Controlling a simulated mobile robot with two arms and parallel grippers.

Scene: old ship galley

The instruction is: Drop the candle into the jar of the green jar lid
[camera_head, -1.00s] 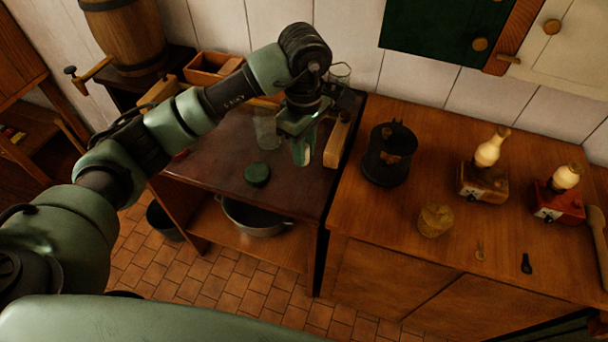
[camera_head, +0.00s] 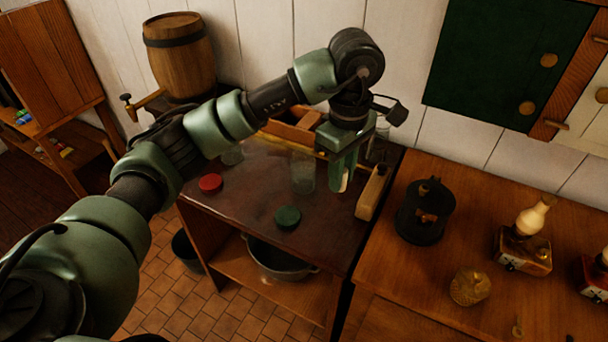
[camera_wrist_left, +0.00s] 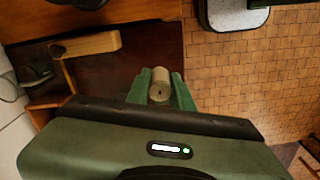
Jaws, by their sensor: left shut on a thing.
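My left gripper (camera_head: 342,172) is shut on a pale candle (camera_head: 344,182) and holds it above the dark table, pointing down. In the left wrist view the candle (camera_wrist_left: 160,88) shows end-on between the green fingers. The green jar lid (camera_head: 288,217) lies flat near the table's front edge. A clear glass jar (camera_head: 303,173) stands behind it, just left of the gripper. A second glass jar (camera_head: 232,154) is farther left, partly behind my arm, near a red lid (camera_head: 210,183). Another glass (camera_head: 381,132) shows behind the gripper. My right gripper is not in view.
A wooden box (camera_head: 296,128) is at the back. The counter (camera_head: 400,285) on the right holds a dark canister (camera_head: 424,213) and lamps. A pot (camera_head: 280,262) sits on the lower shelf.

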